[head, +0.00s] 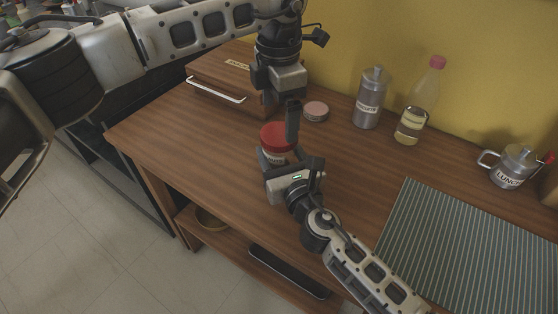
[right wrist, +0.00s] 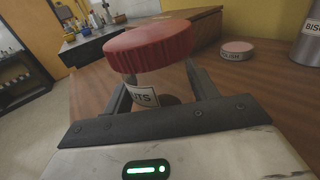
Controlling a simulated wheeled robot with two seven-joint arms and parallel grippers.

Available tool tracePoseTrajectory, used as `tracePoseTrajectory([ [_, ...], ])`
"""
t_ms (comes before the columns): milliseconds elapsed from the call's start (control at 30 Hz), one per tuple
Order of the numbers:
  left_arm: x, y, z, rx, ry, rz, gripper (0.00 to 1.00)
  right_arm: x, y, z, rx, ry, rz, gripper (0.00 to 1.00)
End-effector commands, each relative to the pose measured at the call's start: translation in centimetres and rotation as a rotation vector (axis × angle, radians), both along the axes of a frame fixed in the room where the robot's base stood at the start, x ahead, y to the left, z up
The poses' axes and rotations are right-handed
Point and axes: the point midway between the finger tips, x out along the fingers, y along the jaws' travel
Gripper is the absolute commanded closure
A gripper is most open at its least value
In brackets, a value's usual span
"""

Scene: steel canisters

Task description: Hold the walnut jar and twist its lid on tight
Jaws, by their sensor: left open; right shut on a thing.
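The walnut jar (head: 273,158) stands on the wooden table, a clear body with a white label ending in "UTS" in the right wrist view (right wrist: 143,96). Its ribbed red lid (head: 275,136) sits on top and also shows large in the right wrist view (right wrist: 150,44); how tight it is cannot be told. My right gripper (head: 278,164) is shut on the jar's body below the lid, one finger on each side. My left gripper (head: 288,124) points down from above at the lid, open. One dark finger shows beside the lid; the other is hidden.
A wooden box (head: 225,72) with a white handle stands behind left. A low pink-topped tin (head: 315,111), a steel canister (head: 368,100) and a pink-capped bottle (head: 418,105) stand behind right.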

Motion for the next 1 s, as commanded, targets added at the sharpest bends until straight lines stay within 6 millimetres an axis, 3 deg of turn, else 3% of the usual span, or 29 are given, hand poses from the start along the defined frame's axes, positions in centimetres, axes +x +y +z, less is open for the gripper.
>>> tracePoseTrajectory([
  [100,0.0,0.0,2.8,0.000,-0.004,-0.001,0.07,0.0,0.0,-0.1,-0.001,0.002,0.000,1.00],
  [333,0.0,-0.1,6.6,-0.001,-0.001,-0.002,0.07,0.0,0.0,-0.1,-0.001,0.002,0.000,1.00],
  [500,0.0,0.0,7.6,0.000,0.000,-0.002,0.07,0.0,0.0,-0.1,-0.001,0.002,0.000,1.00],
  [767,0.0,0.0,7.7,0.000,0.000,-0.002,0.07,0.0,0.0,-0.1,0.000,0.001,0.000,1.00],
  [800,0.0,0.0,7.7,0.000,0.000,-0.002,0.07,0.0,0.0,-0.1,0.000,0.001,0.000,0.36],
  [867,0.0,0.0,7.7,0.000,0.000,-0.002,0.07,0.0,0.0,-0.1,0.000,0.001,0.000,0.20],
  [1000,0.0,0.0,7.7,0.000,0.000,-0.002,0.07,0.0,0.0,-0.1,0.000,0.001,0.000,0.17],
])
